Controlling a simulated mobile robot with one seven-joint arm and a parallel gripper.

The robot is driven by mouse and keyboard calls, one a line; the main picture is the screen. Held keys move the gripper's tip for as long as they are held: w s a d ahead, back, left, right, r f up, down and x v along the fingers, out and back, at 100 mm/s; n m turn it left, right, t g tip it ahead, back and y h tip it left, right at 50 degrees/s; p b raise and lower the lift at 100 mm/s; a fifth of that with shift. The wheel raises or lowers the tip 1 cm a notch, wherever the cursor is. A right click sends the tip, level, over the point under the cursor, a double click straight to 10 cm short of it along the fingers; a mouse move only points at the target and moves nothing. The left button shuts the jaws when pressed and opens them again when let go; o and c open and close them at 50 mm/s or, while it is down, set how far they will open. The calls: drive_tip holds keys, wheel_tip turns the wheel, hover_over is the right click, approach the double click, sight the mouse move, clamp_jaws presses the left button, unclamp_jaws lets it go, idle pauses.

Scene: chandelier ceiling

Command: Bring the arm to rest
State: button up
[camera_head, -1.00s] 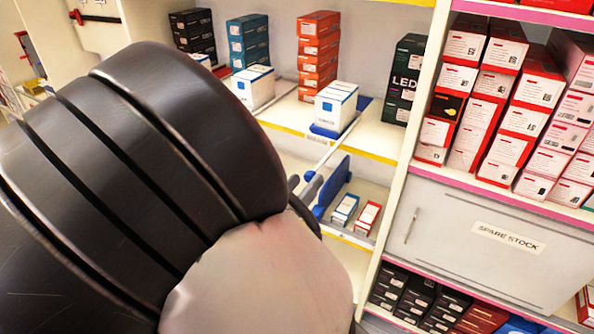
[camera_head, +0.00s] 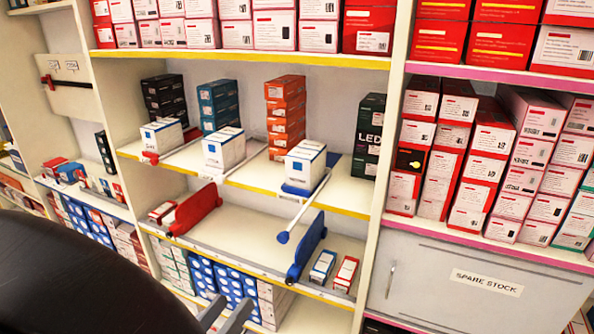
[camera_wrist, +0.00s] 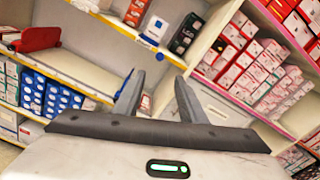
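My gripper (camera_wrist: 158,80) shows in the wrist view with its two grey fingers apart and nothing between them. In the head view, part of my gripper (camera_head: 228,316) shows at the bottom edge, in front of the lower shelf. My dark arm fills the lower left corner of the head view and hides what is behind it.
Shelves (camera_head: 262,192) hold stacked boxes, white boxes on the middle shelf, a red paddle (camera_head: 196,209) and a blue paddle (camera_head: 306,247). A grey "SPARE STOCK" cabinet (camera_head: 430,275) is at right. The lower shelf is bare between the paddles.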

drive_tip(key=shift+d, duration=0.1)
drive_tip(key=w+d+m+g+h+p, duration=0.2)
drive_tip(key=d+m+g, duration=1.2)
drive_tip(key=d+m, duration=0.55)
drive_tip(key=s+d+r+m+t+y, duration=0.2)
drive_tip(key=d+r+m+y, duration=0.6)
drive_tip(key=m, duration=0.9)
drive_tip(key=shift+s+d+r+t, duration=0.2)
drive_tip(key=shift+s+r+t, duration=0.1)
drive_tip(key=shift+r, duration=0.5)
